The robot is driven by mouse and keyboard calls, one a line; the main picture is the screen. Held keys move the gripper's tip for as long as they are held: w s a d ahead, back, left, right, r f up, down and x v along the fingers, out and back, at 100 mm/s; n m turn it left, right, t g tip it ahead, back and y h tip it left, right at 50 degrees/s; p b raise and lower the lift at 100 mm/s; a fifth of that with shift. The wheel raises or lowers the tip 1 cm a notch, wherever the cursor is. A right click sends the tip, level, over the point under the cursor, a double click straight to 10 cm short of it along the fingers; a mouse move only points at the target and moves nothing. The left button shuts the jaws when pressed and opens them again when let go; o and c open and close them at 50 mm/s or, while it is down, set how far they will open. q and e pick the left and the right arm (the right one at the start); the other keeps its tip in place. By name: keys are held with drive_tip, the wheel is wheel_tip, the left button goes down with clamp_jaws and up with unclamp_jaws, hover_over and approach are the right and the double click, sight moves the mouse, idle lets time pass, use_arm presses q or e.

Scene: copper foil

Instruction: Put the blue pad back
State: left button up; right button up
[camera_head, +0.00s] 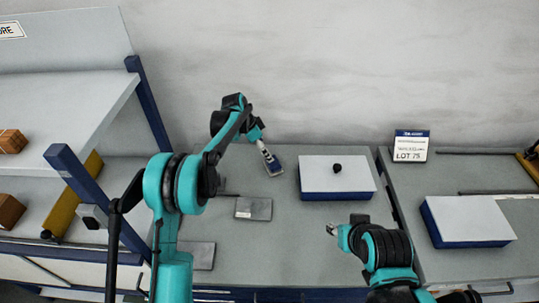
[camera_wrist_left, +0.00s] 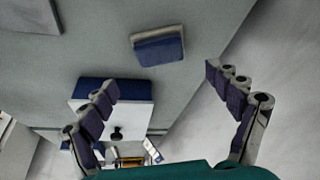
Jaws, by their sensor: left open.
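The blue pad (camera_head: 275,168) lies on the grey bench just left of the white-topped blue box, partly hidden by my left gripper in the head view. In the left wrist view the blue pad (camera_wrist_left: 158,48) is whole, with a pale edge, lying between and beyond the spread fingers. My left gripper (camera_head: 266,153) is open and empty above it; its fingers (camera_wrist_left: 165,88) are apart and do not touch the pad. My right gripper (camera_head: 332,230) is low over the front of the bench, right of centre; its jaw state is unclear.
The white-topped blue box (camera_head: 336,178) bears a black knob (camera_head: 337,168). A grey plate (camera_head: 253,208) and another (camera_head: 196,255) lie to the left. A second white-topped box (camera_head: 468,221) and a lot sign (camera_head: 411,146) are right. A shelf rack (camera_head: 65,105) stands left; a wall is behind.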

use_arm(q)
drive_tip(key=s+a+r+n+t+y, duration=0.1)
drive_tip(key=s+a+r+n, duration=0.25)
drive_tip(key=s+r, duration=0.5)
drive_tip(key=s+a+r+n+t+y, duration=0.1)
drive_tip(key=s+a+r+n+t, duration=0.15)
drive_tip(key=s+a+r, duration=0.45)
drive_tip(key=s+a+f+n, duration=0.1)
drive_tip(key=s+n, duration=0.1)
drive_tip(key=s, duration=0.5)
drive_tip(key=s+a+f+n+t+y, duration=0.1)
drive_tip(key=s+f+n, duration=0.1)
drive_tip(key=s, duration=0.6)
drive_tip(key=s+a+f+n+t+y, duration=0.1)
drive_tip(key=s+a+n, duration=0.1)
drive_tip(key=s, duration=0.6)
drive_tip(key=shift+f+n, duration=0.15)
drive_tip(key=shift+n, duration=0.55)
